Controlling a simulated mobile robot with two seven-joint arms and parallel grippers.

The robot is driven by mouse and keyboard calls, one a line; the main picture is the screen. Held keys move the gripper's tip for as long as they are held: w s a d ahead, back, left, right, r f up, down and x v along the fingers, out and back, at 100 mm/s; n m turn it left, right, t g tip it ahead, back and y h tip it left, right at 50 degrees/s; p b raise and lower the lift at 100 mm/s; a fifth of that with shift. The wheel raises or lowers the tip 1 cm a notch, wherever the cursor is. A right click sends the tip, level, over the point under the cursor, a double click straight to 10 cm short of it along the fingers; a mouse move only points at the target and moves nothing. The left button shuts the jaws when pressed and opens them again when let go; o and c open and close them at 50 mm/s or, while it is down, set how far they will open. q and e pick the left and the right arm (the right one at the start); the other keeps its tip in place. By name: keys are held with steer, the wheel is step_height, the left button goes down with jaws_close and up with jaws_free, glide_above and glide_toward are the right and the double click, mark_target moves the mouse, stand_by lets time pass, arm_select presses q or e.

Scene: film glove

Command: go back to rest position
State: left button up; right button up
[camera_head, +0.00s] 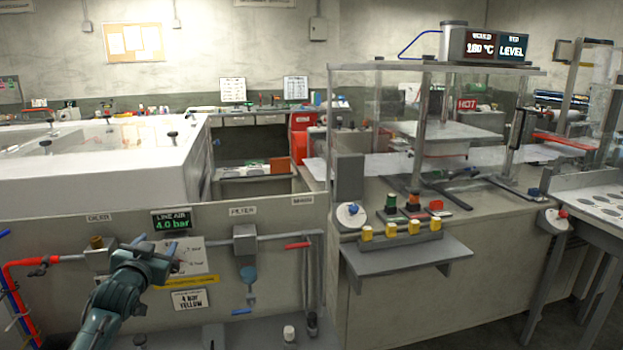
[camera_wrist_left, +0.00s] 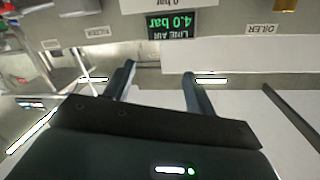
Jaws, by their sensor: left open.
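My left gripper (camera_head: 160,256) reaches in from the lower left, in front of the air panel (camera_head: 215,215). Its fingers stand apart with nothing between them in the left wrist view (camera_wrist_left: 159,75). The black display with green text LINE AIR 4.0 bar (camera_head: 171,221) is just above the gripper, and it also shows upside down in the left wrist view (camera_wrist_left: 169,24). The gripper hides part of the white card behind it. My right gripper is not in view.
An oiler with a brass top (camera_head: 97,252) and a red pipe (camera_head: 35,263) are left of the gripper. A filter box (camera_head: 245,240) and a red handle (camera_head: 298,245) are to its right. A shelf with yellow buttons (camera_head: 405,262) juts out from the machine further right.

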arm_select(q)
steer(key=s+d+f+g+h, duration=0.1)
steer(key=s+d+f+g, duration=0.1)
steer(key=s+d+f, duration=0.45)
steer(key=s+d+f+m+g+h, duration=0.15)
steer(key=s+d+f, duration=0.25)
steer(key=s+f, duration=0.55)
steer(key=s+d+f+g+h, duration=0.1)
steer(key=s+d+f+h, duration=0.1)
steer(key=s+d+f, duration=0.45)
steer(key=s+d+f+g, duration=0.1)
steer(key=s+d, duration=0.1)
steer(key=s, duration=0.6)
steer(key=s+d+f+n+g, duration=0.1)
steer(key=s+f, duration=0.1)
steer(key=s, duration=0.6)
steer(key=shift+s+d+h, duration=0.25)
steer(key=shift+d+h, duration=0.1)
steer(key=shift+d, duration=0.05)
